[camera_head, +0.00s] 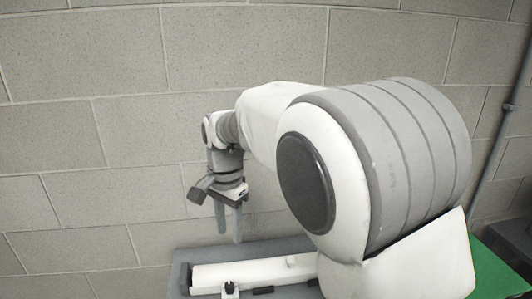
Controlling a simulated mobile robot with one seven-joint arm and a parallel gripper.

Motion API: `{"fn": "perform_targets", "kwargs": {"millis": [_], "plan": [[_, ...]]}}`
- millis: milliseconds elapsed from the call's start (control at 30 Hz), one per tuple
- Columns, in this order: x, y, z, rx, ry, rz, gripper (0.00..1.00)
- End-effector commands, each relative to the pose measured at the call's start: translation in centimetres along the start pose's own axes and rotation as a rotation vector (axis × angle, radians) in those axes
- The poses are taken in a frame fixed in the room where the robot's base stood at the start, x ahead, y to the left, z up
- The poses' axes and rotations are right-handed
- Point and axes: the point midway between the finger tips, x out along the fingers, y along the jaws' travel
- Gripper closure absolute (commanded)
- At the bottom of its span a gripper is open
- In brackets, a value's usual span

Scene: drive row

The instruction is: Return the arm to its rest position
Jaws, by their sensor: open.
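My gripper (229,222) hangs at the end of my arm, left of the picture's middle, with its fingers pointing down. It is open, and nothing shows between the fingers. My white and grey arm (400,160) fills the right half of the view and reaches away toward the wall, with its wrist bent down. The fingertips hang in front of the block wall, just above the far edge of the grey surface below.
A grey block wall (90,130) stands behind my arm. A grey pipe (497,135) runs up it at the far right. A green surface (500,272) shows at the lower right, beside a dark grey object (515,243). The space left of my gripper is clear.

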Motion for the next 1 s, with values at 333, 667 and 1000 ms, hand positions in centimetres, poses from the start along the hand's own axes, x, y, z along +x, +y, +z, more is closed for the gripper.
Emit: {"fn": "perform_targets", "kwargs": {"millis": [333,667,1000], "plan": [[-6.4,11.2,-2.5,-0.153,0.073,-0.137,0.57],[-8.7,21.9,-1.1,-0.334,0.233,-0.196,0.57],[-7.5,30.0,2.1,-0.501,0.421,-0.15,0.57]]}}
